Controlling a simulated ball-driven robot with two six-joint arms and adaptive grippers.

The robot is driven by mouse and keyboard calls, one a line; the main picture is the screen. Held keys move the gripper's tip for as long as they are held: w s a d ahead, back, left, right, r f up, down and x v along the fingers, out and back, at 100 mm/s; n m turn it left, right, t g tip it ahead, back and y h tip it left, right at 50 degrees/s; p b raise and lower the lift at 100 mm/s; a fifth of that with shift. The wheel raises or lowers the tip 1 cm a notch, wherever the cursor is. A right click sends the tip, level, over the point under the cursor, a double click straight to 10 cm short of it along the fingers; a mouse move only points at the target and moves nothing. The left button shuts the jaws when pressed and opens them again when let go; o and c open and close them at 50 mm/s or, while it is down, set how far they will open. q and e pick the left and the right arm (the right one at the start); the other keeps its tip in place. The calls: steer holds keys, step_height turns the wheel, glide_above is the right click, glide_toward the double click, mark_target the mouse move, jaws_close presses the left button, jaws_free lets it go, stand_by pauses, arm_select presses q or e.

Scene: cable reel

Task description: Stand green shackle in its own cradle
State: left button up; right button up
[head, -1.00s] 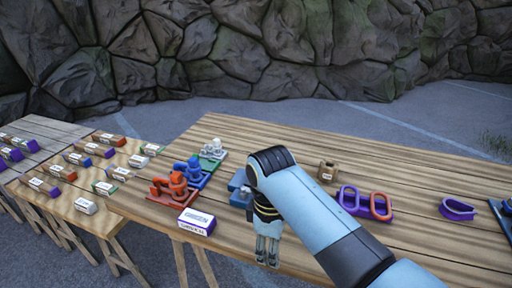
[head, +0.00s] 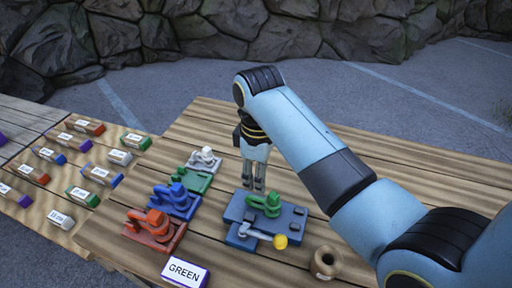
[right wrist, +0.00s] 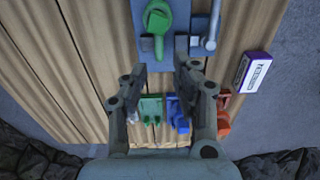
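The green shackle (head: 265,203) sits on a blue-grey plate (head: 235,207) on the table. It also shows at the top of the right wrist view (right wrist: 157,22). A green cradle (head: 198,183) stands to the left, in the row of coloured bases, with no green shackle on it. My right gripper (head: 253,187) points down just behind the shackle and plate, apart from the shackle. In the right wrist view its fingers (right wrist: 161,60) are spread with nothing between them. My left gripper is not in view.
Blue (head: 176,202) and red (head: 153,234) bases with parts stand in front of the green cradle; a pale part (head: 205,158) is behind it. A yellow-knobbed lever (head: 280,241), a brown ring (head: 324,262) and a GREEN label block (head: 185,272) are nearby. A side table holds several labelled blocks.

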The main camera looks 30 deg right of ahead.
mark_target(258, 197)
steer(key=shift+w+d, duration=0.1)
steer(key=shift+w, duration=0.15)
steer(key=f, duration=0.3)
steer(key=shift+s, duration=0.3)
step_height(258, 197, down, 4)
steer(key=shift+w+r+b, duration=0.1)
steer(key=shift+b, duration=0.5)
steer(key=shift+f, duration=0.45)
jaws_close()
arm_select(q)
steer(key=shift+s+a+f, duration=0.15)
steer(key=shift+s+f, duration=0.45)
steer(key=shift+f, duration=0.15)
arm_select(e)
steer(key=shift+r, duration=0.15)
